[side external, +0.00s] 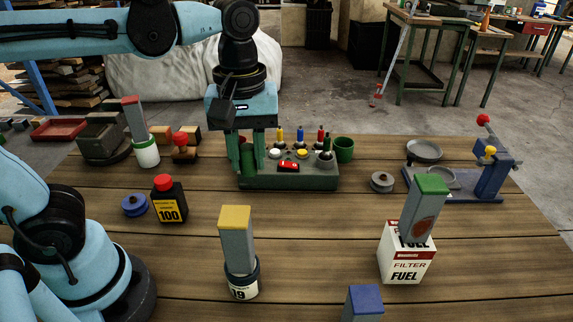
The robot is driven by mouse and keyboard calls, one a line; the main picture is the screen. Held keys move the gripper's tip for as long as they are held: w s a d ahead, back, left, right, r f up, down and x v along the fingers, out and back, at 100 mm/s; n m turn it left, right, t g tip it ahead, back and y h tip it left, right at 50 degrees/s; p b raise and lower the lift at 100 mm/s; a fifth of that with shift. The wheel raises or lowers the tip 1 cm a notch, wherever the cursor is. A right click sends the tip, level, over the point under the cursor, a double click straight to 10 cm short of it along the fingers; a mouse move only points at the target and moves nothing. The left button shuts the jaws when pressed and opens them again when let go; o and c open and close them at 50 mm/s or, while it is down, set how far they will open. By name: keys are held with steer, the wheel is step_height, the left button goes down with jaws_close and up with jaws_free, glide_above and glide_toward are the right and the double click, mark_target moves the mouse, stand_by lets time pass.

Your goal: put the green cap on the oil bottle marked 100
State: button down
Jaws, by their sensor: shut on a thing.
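The oil bottle marked 100 (168,207) is a small black bottle with a yellow label, upright on the table at the left. A red top (163,183) sits on it. My gripper (249,165) points down at the left end of a green tray (300,182), to the right of and behind the bottle. Its blue fingers are shut on a dark green piece (248,160), mostly hidden between them. I cannot tell for sure whether this is the green cap, or whether it still touches the tray.
The tray holds several small coloured pieces; a green cup (344,149) stands behind it. A blue round piece (134,205) lies beside the bottle.

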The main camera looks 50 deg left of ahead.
steer(key=s+a+r+n, duration=0.4)
steer(key=s+a+n, duration=0.2)
steer(key=s+n, duration=0.25)
glide_above(162, 179)
steer(key=shift+m, duration=0.35)
step_height(162, 179, down, 7)
steer(key=shift+d+r, duration=0.1)
steer(key=shift+d, duration=0.05)
steer(key=shift+f, duration=2.15)
steer(key=shift+f, duration=0.15)
steer(key=c, duration=0.9)
jaws_free()
steer(key=shift+o, duration=0.2)
